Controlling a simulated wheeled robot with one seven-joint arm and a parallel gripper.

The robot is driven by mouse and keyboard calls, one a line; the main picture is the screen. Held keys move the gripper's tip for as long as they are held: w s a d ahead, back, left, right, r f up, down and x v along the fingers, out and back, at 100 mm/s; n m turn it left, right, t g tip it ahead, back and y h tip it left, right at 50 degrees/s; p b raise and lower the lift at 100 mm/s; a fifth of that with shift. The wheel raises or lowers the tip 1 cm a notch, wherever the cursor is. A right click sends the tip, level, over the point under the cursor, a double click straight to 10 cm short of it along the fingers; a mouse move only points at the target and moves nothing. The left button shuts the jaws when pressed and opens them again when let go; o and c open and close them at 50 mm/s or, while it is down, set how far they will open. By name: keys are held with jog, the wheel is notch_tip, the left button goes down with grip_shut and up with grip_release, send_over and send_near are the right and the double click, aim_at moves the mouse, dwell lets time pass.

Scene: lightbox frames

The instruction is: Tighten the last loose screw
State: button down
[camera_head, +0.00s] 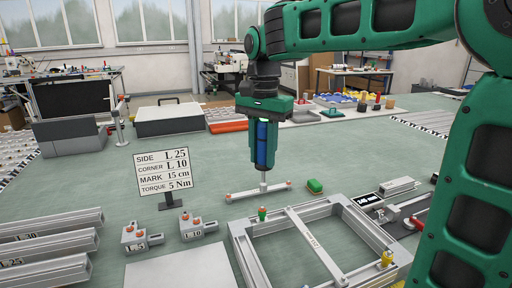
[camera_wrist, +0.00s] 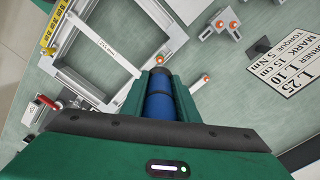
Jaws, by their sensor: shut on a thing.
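My gripper (camera_head: 263,164) is shut on a blue driver-like tool (camera_head: 262,140), held upright with its silver shaft down. The tool also shows between the fingers in the wrist view (camera_wrist: 160,104). The shaft's lower end is at a thin grey bar (camera_head: 245,192) with orange ends; I cannot tell whether they touch. The aluminium frame (camera_head: 240,247) lies just in front, with a crossbar (camera_head: 318,246) over it. I cannot tell which screw is loose.
A sign (camera_head: 163,171) lists side, corner, mark and torque, 5 Nm. Corner brackets (camera_head: 141,238) and metal profiles (camera_head: 50,243) lie left. A red-handled clamp (camera_wrist: 46,101) is by the frame.

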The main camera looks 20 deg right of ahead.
aim_at(262, 185)
jog(key=shift+w, duration=0.2)
jog(key=shift+s+a, duration=0.1)
jog(key=shift+f, duration=2.35)
jog(key=shift+s+f, duration=0.15)
jog(key=shift+f, duration=1.1)
dwell(1.6)
jog(key=shift+r, duration=0.1)
jog(key=shift+r, duration=2.55)
